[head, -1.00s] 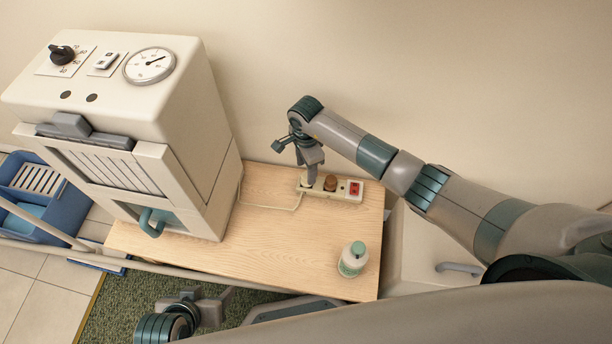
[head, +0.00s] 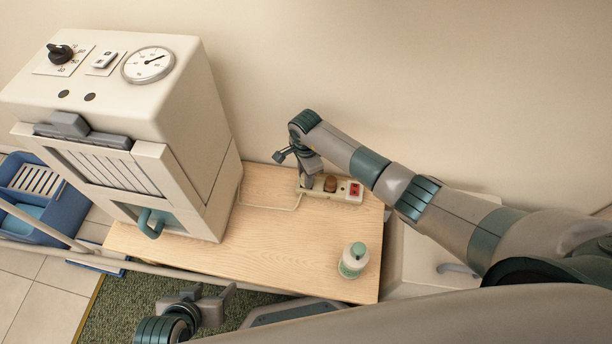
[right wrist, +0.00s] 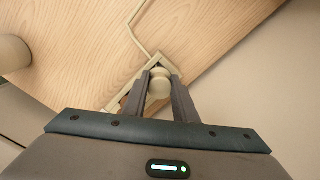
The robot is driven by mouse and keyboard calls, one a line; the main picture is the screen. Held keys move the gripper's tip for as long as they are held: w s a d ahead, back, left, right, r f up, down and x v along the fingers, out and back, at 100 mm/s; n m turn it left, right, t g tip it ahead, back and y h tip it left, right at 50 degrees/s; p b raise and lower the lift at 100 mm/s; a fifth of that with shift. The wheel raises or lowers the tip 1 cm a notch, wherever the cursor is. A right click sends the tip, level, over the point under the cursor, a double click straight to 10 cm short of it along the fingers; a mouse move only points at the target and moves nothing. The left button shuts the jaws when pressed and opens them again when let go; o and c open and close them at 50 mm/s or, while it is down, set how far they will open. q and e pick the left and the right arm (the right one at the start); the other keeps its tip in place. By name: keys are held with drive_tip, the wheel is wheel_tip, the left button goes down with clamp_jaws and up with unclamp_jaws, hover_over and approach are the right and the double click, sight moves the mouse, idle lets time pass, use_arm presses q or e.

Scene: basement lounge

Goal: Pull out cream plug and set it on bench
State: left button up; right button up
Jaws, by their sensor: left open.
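The cream plug (right wrist: 159,84) sits between the fingers of my right gripper (right wrist: 160,92) in the right wrist view, filling the gap and seeming to touch both. The plug is at the left end of a cream power strip (head: 346,182); the gripper hides most of it in the head view. My right gripper (head: 306,181) points down at the strip there. The wooden bench (head: 275,245) lies under the strip. My left gripper (head: 212,296) is open and empty, low in the head view in front of the bench.
A brown plug (head: 330,184) and a red switch (head: 354,189) are on the strip to the right. A large cream machine (head: 150,130) stands at the left. The bench's middle is clear.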

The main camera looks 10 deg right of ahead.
drive_tip(key=shift+s+f, duration=0.1)
drive_tip(key=shift+s, duration=0.05)
drive_tip(key=shift+r+p, duration=0.35)
drive_tip(key=shift+r, duration=0.15)
drive_tip(key=shift+r+p, duration=0.5)
drive_tip(key=shift+r, duration=0.1)
idle(0.8)
drive_tip(key=shift+r+p, duration=1.8)
drive_tip(key=shift+r, duration=0.65)
